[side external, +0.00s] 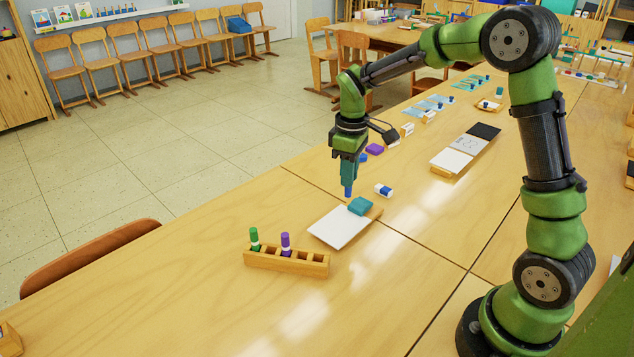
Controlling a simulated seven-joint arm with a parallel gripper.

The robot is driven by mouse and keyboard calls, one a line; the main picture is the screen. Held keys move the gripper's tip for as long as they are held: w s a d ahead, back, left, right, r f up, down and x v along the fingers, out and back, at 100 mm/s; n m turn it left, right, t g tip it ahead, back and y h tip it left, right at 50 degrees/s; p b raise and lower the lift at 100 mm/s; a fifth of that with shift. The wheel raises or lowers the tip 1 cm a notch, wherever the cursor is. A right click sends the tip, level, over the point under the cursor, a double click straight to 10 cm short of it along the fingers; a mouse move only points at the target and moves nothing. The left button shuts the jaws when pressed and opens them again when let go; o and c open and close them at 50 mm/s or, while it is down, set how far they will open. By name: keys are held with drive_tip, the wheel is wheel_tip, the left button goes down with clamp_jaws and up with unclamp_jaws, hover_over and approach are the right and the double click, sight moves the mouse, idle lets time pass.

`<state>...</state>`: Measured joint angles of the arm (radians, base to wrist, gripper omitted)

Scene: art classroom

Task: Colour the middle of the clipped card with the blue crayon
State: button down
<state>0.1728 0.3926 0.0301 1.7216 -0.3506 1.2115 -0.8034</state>
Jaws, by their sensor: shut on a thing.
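My gripper (348,178) points down in the side external view, its jaws shut on the blue crayon (348,193). Only the crayon's lower part shows below the fingers. The white card (338,229) lies flat on the table, blank as far as I can see. A teal clip (360,206) sits over its far right end, on a wooden board (374,213). In the picture the crayon's tip is just above the card's far edge, left of the clip. It looks apart from the card; its exact height cannot be told.
A wooden holder (290,265) in front of the card carries a green crayon (254,238) and a purple crayon (286,242); other slots look empty. A blue-and-white block (383,190) lies right of the crayon. More cards and a purple block (374,149) lie farther back.

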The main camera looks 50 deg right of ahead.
sight(346, 195)
drive_tip(key=shift+w+r, duration=0.4)
drive_tip(key=shift+r, duration=0.1)
drive_tip(key=shift+s+f+n, duration=0.1)
drive_tip(key=shift+f+n, duration=0.15)
drive_tip(key=shift+n, duration=0.15)
drive_tip(key=shift+f, duration=2.85)
wheel_tip(346, 195, down, 2)
drive_tip(key=shift+f, duration=0.15)
drive_tip(key=shift+a, duration=0.95)
drive_tip(key=shift+s+a, duration=0.15)
drive_tip(key=shift+a, duration=2.5)
drive_tip(key=d, duration=0.4)
drive_tip(key=shift+d+r, duration=0.2)
drive_tip(key=shift+d+f, duration=0.1)
drive_tip(key=shift+d, duration=1.4)
drive_tip(key=shift+s+a, duration=0.15)
drive_tip(key=shift+s, duration=0.5)
drive_tip(key=shift+a, duration=3.5)
drive_tip(key=d, duration=0.7)
drive_tip(key=shift+d, duration=0.2)
drive_tip(key=shift+w+a+r, duration=0.1)
drive_tip(key=shift+w+r, duration=0.05)
drive_tip(key=shift+r, duration=0.25)
wheel_tip(346, 195, up, 8)
drive_tip(key=shift+f, duration=0.25)
